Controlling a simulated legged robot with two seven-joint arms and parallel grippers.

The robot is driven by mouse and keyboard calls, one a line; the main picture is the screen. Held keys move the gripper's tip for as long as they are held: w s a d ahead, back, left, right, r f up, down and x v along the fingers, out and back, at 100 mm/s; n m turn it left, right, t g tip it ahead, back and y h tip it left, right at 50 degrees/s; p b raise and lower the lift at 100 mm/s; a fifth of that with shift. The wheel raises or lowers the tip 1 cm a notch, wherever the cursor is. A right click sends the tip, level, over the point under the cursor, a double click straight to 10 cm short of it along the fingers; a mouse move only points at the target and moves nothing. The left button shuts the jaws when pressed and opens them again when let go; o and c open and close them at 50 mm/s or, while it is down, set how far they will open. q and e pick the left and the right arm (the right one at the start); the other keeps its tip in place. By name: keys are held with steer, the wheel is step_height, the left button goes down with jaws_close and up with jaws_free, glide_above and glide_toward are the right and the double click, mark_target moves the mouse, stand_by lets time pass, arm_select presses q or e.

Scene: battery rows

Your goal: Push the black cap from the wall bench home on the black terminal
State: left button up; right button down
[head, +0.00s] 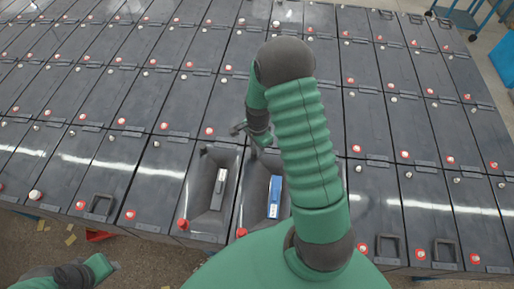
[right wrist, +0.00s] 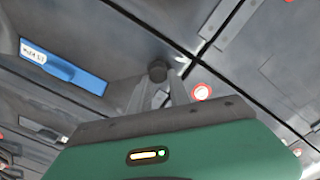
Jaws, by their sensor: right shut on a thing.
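My right gripper (head: 258,141) is over the battery rows, near the far end of the open battery with the blue strip. In the right wrist view its fingers (right wrist: 158,88) are shut on a small dark cap (right wrist: 157,71) at their tips. A pale metal terminal post (right wrist: 181,64) shows just beside the cap, close to a battery edge; the cap looks beside it, not clearly over it. In the head view my arm and gripper hide the cap and this post. My left arm end (head: 97,269) is at the lower left; its fingers are not clear.
Dark batteries with red-ringed and pale terminals fill most of the view. Two recessed batteries hold a grey strip (head: 219,188) and a blue strip (head: 274,197). Red caps (head: 183,224) sit at their near ends. A blue cart (head: 468,17) stands at the far right.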

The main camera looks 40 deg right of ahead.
steer(key=shift+f, duration=0.35)
stand_by(0.4)
steer(key=c, duration=0.7)
jaws_free()
steer(key=shift+o, duration=0.2)
steer(key=shift+r+p, duration=2.7)
steer(key=shift+r, duration=0.8)
